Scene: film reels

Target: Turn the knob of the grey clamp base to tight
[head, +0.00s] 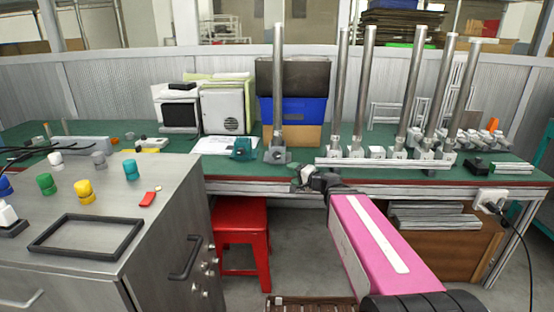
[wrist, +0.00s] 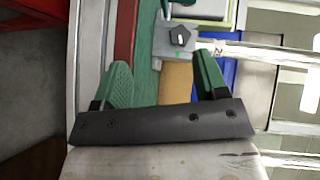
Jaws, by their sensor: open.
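The grey clamp base (head: 274,156) stands near the front edge of the green worktop, with a tall metal pole rising from it. In the wrist view the clamp base (wrist: 162,44) appears sideways, with its dark knob (wrist: 180,36) facing me. A small green mark is on the base beside the knob; I cannot tell the knob's exact setting. My gripper (head: 308,178) is in front of the worktop edge, right of and below the base. In the wrist view its green fingers (wrist: 160,62) are apart and empty. The knob lies beyond them, nearer the right finger, untouched.
Several more poles (head: 361,92) stand on a metal rail to the right. A teal device (head: 241,149) sits left of the base; blue (head: 300,111) and cardboard boxes are behind.

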